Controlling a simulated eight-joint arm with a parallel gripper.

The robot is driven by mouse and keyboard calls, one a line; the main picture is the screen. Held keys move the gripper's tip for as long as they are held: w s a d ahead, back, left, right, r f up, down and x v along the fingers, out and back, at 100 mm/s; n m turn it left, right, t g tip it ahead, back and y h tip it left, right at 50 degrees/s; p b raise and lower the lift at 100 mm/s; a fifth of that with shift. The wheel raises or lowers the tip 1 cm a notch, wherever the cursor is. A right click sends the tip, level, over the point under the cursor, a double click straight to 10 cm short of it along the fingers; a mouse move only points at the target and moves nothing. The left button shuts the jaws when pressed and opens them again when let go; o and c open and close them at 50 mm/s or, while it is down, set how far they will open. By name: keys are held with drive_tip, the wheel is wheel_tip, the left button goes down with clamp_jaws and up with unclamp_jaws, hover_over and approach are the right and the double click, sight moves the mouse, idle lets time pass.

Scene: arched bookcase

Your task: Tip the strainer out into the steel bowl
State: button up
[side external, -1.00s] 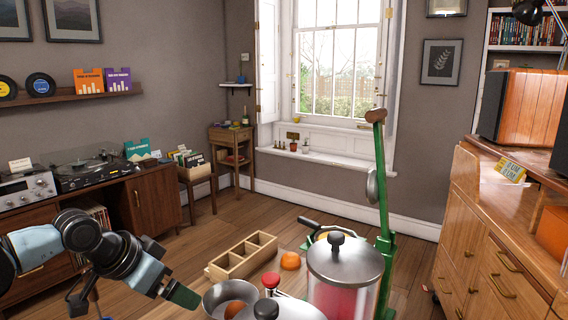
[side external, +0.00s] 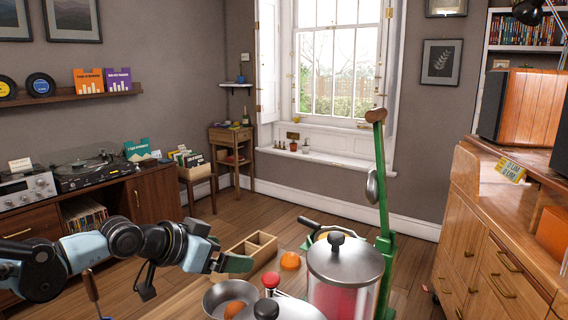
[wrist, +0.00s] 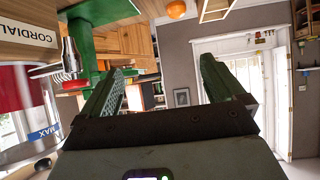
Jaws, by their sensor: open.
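The steel bowl (side external: 214,296) stands at the lower middle of the side view, with something orange in it and its lower part cut off by the frame. A round dark-rimmed item with a black handle (side external: 309,223) and something yellow in it sits behind the drink dispenser. It may be the strainer, but it is partly hidden and I cannot tell. My gripper (side external: 236,263) is above and behind the bowl in the picture, before the wooden box. In the wrist view my gripper (wrist: 163,66) has its green fingers wide apart with nothing between them.
A clear dispenser (side external: 344,268) with red contents stands right of the bowl, before a tall green lever press (side external: 383,215). A red-knobbed metal item (side external: 270,281) is beside the bowl. A divided wooden box (side external: 262,245) and an orange (side external: 290,261) lie behind.

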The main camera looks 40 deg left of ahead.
drive_tip(key=w+d+r+m+t+h, duration=0.1)
drive_tip(key=w+d+r+t+h, duration=0.1)
drive_tip(key=w+d+r+t, duration=0.25)
approach(309, 220)
drive_tip(key=w+d, duration=0.1)
drive_tip(key=w, duration=0.1)
drive_tip(key=shift+a+x, duration=0.15)
drive_tip(key=shift+x, duration=1.25)
drive_tip(key=shift+a+x, duration=0.1)
drive_tip(key=shift+x, duration=1.3)
drive_tip(key=shift+f, duration=0.15)
drive_tip(key=c, duration=1.2)
